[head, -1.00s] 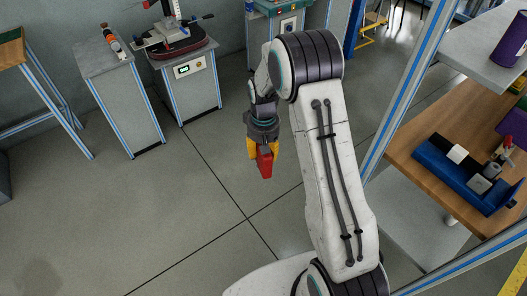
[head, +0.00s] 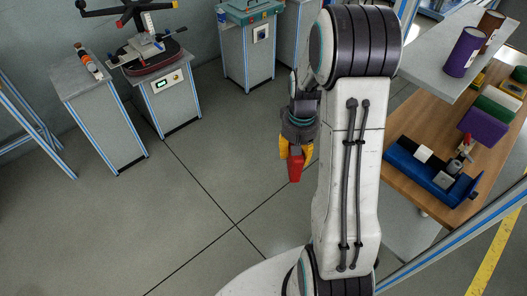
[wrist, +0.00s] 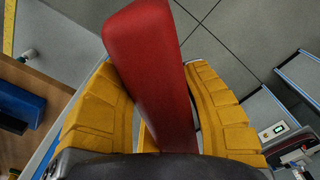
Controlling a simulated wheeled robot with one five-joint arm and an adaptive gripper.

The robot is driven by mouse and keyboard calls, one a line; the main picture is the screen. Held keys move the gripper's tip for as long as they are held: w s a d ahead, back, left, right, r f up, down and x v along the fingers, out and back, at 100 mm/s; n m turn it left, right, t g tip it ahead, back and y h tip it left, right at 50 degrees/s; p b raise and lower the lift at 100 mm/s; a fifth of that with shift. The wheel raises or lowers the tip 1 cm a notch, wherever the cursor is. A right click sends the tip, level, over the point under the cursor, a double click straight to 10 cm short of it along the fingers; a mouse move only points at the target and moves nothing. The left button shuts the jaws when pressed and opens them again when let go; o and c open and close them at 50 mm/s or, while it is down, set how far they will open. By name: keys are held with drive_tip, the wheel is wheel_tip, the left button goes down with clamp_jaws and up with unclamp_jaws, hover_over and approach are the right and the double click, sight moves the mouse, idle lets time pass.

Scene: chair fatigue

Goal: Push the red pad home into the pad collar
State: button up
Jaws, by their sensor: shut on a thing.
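The red pad (head: 295,171) is a red block held pointing downward in the head view. My gripper (head: 296,153), with yellow fingers, is shut on it, out over open floor. In the wrist view the pad (wrist: 149,45) juts out, slightly tilted, between the yellow fingers of my gripper (wrist: 152,75). I cannot pick out the pad collar for certain. A test machine with a dark red and black seat (head: 153,54) and a crossbar arm (head: 128,12) stands on a grey pedestal at the upper left, well apart from the pad.
A grey pedestal (head: 103,115) with an orange-and-white bottle (head: 88,62) stands left of the machine. A wooden bench (head: 411,194) at right carries a blue fixture (head: 420,173) and a purple block (head: 483,126). A frame post borders the bench. The floor between is clear.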

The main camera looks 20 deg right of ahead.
drive_tip(key=s+d+r+m, duration=0.3)
drive_tip(key=s+d+r, duration=0.1)
drive_tip(key=s+d, duration=0.4)
drive_tip(key=s+d+r+m, duration=0.4)
drive_tip(key=s+d, duration=0.5)
drive_tip(key=d, duration=0.4)
drive_tip(key=s+d+r+m, duration=0.3)
drive_tip(key=s+d+r, duration=0.2)
drive_tip(key=s+d, duration=0.4)
drive_tip(key=shift+d, duration=0.95)
drive_tip(key=shift+a, duration=0.1)
